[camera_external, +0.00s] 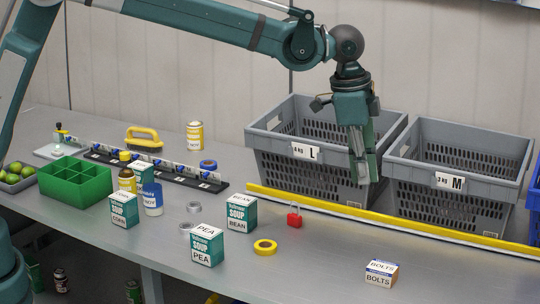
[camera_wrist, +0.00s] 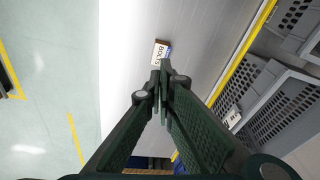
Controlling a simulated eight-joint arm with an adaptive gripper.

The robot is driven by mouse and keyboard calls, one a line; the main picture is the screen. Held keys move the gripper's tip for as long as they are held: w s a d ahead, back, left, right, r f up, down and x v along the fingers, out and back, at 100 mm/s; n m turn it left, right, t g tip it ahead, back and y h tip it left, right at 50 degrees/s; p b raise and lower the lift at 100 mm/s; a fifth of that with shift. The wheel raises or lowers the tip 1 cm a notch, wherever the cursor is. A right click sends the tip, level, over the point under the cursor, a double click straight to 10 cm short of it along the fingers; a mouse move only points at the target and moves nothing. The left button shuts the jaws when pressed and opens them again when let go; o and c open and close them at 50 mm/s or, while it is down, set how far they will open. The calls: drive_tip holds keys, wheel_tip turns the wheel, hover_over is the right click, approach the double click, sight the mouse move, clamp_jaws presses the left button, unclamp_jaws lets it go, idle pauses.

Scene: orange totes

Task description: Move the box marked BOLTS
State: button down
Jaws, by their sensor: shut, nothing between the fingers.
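The BOLTS box (camera_external: 381,273) is a small white, blue and brown carton on the table near its front edge, at the lower right of the external view. Its label also shows in the wrist view (camera_wrist: 158,51), just beyond my fingertips. My gripper (camera_external: 363,180) hangs fingers down in front of the grey totes, raised above the table and apart from the box. In the wrist view its fingers (camera_wrist: 165,72) are closed together with nothing between them.
Grey tote L (camera_external: 280,148) and grey tote M (camera_external: 420,182) stand behind a yellow strip (camera_external: 400,226). The table around the BOLTS box is clear.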

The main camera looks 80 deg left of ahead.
drive_tip(key=w+d+f+m+g+p, duration=0.1)
drive_tip(key=w+d+f+p, duration=0.1)
drive_tip(key=w+d+f, duration=0.45)
drive_tip(key=m+g+p, duration=0.1)
drive_tip(key=m+p, duration=0.1)
hover_over(410, 289)
drive_tip(key=w+d, duration=0.2)
wheel_tip(410, 289, down, 9)
drive_tip(key=shift+f, duration=0.45)
wheel_tip(410, 289, down, 10)
drive_tip(key=shift+f+b, duration=0.1)
drive_tip(key=shift+b, duration=0.3)
drive_tip(key=shift+s+a+r, duration=0.2)
drive_tip(key=shift+s+a, duration=0.4)
drive_tip(key=shift+s, duration=0.05)
drive_tip(key=shift+s+a+f, duration=0.15)
drive_tip(key=shift+s+a, duration=0.7)
